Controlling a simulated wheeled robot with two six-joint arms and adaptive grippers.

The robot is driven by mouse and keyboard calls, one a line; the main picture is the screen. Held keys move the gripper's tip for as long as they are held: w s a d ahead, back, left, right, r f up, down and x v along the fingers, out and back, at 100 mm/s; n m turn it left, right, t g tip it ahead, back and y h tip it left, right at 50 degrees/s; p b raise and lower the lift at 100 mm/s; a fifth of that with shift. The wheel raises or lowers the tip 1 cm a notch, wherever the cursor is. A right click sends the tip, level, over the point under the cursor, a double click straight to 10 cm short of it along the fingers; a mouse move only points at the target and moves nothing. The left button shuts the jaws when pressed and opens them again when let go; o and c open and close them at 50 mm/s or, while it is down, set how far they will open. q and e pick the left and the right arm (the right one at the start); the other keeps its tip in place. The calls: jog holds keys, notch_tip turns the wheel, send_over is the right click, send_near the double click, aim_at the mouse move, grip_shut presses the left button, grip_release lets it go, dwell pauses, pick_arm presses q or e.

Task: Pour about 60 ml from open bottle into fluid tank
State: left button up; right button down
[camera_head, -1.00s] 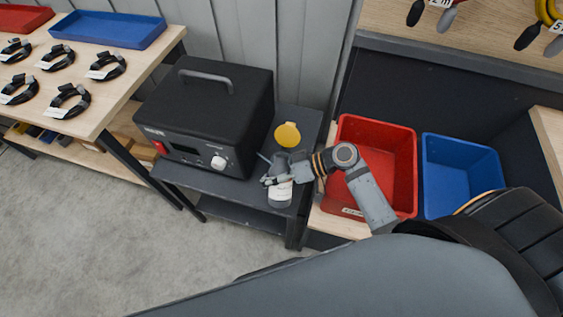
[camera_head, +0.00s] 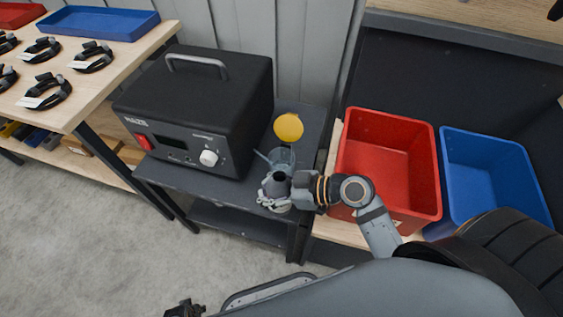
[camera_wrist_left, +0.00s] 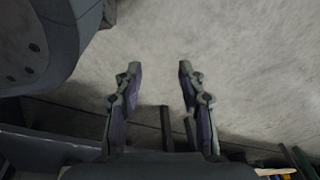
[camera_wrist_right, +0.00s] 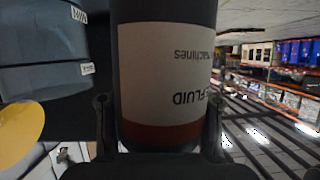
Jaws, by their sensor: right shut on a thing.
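The open bottle (camera_head: 275,188) is grey with a dark mouth. My right gripper (camera_head: 277,201) is shut around its body. In the right wrist view the bottle (camera_wrist_right: 165,75) is dark, with a white "FLUID" label and a reddish-brown band between the fingers (camera_wrist_right: 160,130). No stream of liquid shows, and I cannot tell the bottle's exact tilt. My left gripper (camera_wrist_left: 158,75) is open and empty above the floor.
A black machine (camera_head: 200,110) with a handle and knob stands on the dark cart (camera_head: 228,188), left of the tank. A red bin (camera_head: 388,165) and a blue bin (camera_head: 492,180) are at the right. A wooden table (camera_head: 85,100) with black straps is at the left.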

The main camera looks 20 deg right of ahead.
jog(key=shift+f+b, duration=0.15)
jog(key=shift+b, duration=0.2)
pick_arm(q)
jog(key=shift+w+d+r, duration=0.2)
jog(key=shift+w+r, duration=0.25)
jog(key=shift+w, duration=0.25)
jog(key=shift+w+d+r, duration=0.15)
jog(key=shift+w+r, duration=0.3)
jog(key=shift+w, duration=0.2)
pick_arm(e)
jog(key=shift+n, duration=0.3)
jog(key=shift+s, duration=0.1)
dwell(0.6)
